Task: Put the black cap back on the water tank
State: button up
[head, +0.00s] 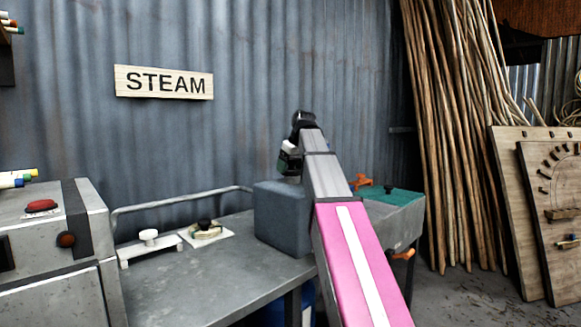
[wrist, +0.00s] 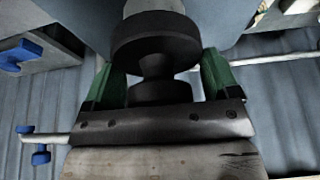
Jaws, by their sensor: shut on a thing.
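My gripper (head: 289,163) is above the blue-grey box-shaped water tank (head: 282,215) in the head view, near the back of the bench. In the wrist view my gripper (wrist: 160,82) has its two green fingers shut on the knob of the black cap (wrist: 155,38). The cap's wide disc faces away from my palm. A pale cylinder (wrist: 152,7) shows beyond the disc; I cannot tell whether it belongs to the cap or the tank. The tank's opening is hidden, and I cannot tell whether cap and tank touch.
The grey bench (head: 215,275) holds a white knob on a stand (head: 148,238) and a pale plate with a dark-knobbed piece (head: 206,229). A grey cabinet (head: 50,250) stands left. A green-topped block (head: 395,197) with orange clamps is right. A metal rail (head: 175,201) runs behind.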

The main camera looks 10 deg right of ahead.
jog(key=shift+f, duration=0.7)
dwell(0.7)
jog(key=o, duration=0.8)
jog(key=shift+r, duration=0.1)
jog(key=shift+r, duration=3.95)
